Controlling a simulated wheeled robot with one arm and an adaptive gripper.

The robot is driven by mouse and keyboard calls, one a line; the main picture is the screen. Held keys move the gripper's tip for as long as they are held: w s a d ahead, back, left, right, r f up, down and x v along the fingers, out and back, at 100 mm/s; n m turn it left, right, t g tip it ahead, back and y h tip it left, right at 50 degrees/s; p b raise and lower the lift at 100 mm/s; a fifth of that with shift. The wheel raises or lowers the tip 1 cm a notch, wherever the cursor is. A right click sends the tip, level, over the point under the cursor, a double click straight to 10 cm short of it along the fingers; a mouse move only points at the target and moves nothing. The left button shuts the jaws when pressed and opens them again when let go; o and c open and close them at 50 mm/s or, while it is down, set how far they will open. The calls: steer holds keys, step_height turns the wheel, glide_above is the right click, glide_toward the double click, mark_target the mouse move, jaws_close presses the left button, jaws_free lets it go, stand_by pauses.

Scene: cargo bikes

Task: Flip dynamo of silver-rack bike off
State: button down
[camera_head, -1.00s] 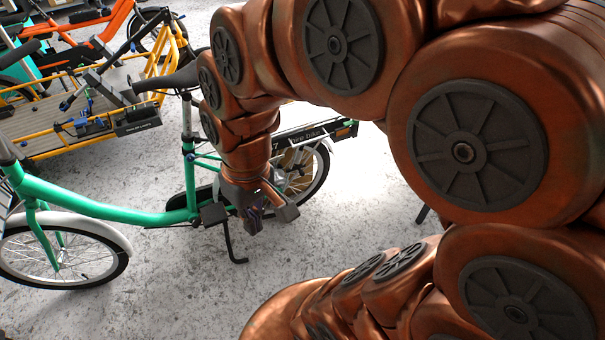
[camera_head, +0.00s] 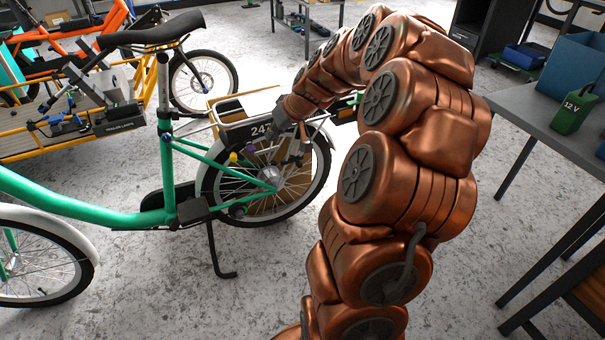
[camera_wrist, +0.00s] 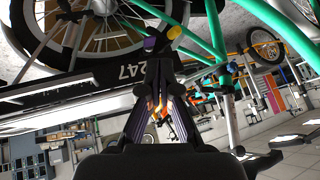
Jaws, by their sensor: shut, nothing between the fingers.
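The green bike (camera_head: 95,207) stands on its kickstand, with pale metal rack rails (camera_head: 213,117) and a black 247 plate (camera_head: 237,136) over its rear wheel. A small dynamo with a purple part (camera_head: 250,148) and a yellow tip (camera_head: 233,157) sits beside that wheel. In the wrist view its purple part (camera_wrist: 150,43) and yellow tip (camera_wrist: 174,32) lie just beyond the fingertips. My gripper (camera_head: 268,142) is shut and empty, close to the dynamo; the wrist view shows its fingers (camera_wrist: 159,75) converging. Whether they touch the dynamo I cannot tell.
An orange bike (camera_head: 70,37) and a yellow cargo rack (camera_head: 25,140) stand behind at the left. A grey table (camera_head: 530,115) with a green 12 V can (camera_head: 573,112) is at the right. Pale floor (camera_head: 140,290) is open in front.

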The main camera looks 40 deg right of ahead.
steer(key=d+f+m+h+b, duration=0.1)
steer(key=d+f+b, duration=0.1)
steer(key=d+f, duration=0.2)
steer(key=s+d+f+m+t+h+b, duration=0.1)
steer(key=d+f+b, duration=0.2)
steer(key=d, duration=0.8)
step_height(320, 180, down, 2)
steer(key=shift+s+d+f+h, duration=0.2)
steer(key=shift+d+f+h, duration=0.05)
steer(key=shift+d+h, duration=0.05)
steer(key=b+x, duration=0.1)
steer(key=x, duration=0.3)
steer(key=b+x, duration=0.2)
steer(key=x, duration=0.2)
steer(key=s+f+b+x, duration=0.1)
steer(key=x, duration=0.3)
steer(key=shift+s+a+f, duration=0.1)
steer(key=shift+a, duration=0.3)
steer(key=shift+a+f+b, duration=0.15)
steer(key=shift+f+b, duration=0.2)
steer(key=shift+f, duration=0.3)
